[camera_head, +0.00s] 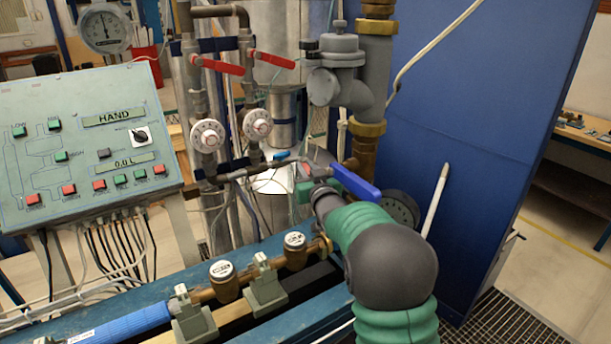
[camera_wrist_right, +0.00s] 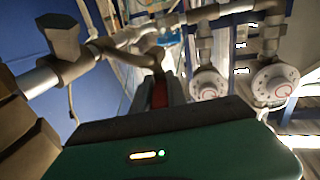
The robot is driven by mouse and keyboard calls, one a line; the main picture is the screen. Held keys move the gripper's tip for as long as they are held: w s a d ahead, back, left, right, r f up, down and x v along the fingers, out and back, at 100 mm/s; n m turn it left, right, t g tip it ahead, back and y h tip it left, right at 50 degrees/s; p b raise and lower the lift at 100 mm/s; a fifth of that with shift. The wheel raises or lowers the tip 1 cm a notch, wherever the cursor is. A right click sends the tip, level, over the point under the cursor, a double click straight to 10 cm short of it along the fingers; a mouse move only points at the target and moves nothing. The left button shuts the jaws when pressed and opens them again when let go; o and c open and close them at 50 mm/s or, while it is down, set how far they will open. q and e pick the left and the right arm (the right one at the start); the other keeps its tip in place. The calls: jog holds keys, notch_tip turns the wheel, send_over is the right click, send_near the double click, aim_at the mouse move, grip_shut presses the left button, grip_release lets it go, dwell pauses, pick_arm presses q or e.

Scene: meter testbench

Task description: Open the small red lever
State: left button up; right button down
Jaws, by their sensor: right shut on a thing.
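My right gripper (camera_head: 312,172) reaches in from the bottom right of the head view to the pipework, close to the large blue lever. The small red lever (camera_head: 307,168) shows only as a bit of red at its fingers. In the right wrist view a red piece (camera_wrist_right: 160,94) stands between the two dark fingers, and the gripper (camera_wrist_right: 160,90) is shut on it. Most of the lever and its valve are hidden by the fingers and the gripper body. My left gripper is not in view.
A large blue lever (camera_head: 355,184) is just right of the gripper. Two longer red levers (camera_head: 222,66) (camera_head: 275,60) sit higher on vertical pipes, above two white dials (camera_head: 208,135) (camera_head: 257,124). A control panel (camera_head: 85,140) stands left. A blue wall panel (camera_head: 480,130) stands right.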

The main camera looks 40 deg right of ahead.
jog(key=shift+r, duration=0.35)
jog(key=c, duration=1.7)
grip_release()
jog(key=o, duration=0.4)
jog(key=shift+w+d+f, duration=0.1)
jog(key=shift+w+f, duration=0.05)
jog(key=shift+f, duration=0.15)
jog(key=b+v, duration=0.1)
jog(key=v, duration=1.5)
jog(key=shift+s+b, duration=0.3)
jog(key=shift+s, duration=0.1)
jog(key=shift+c, duration=0.4)
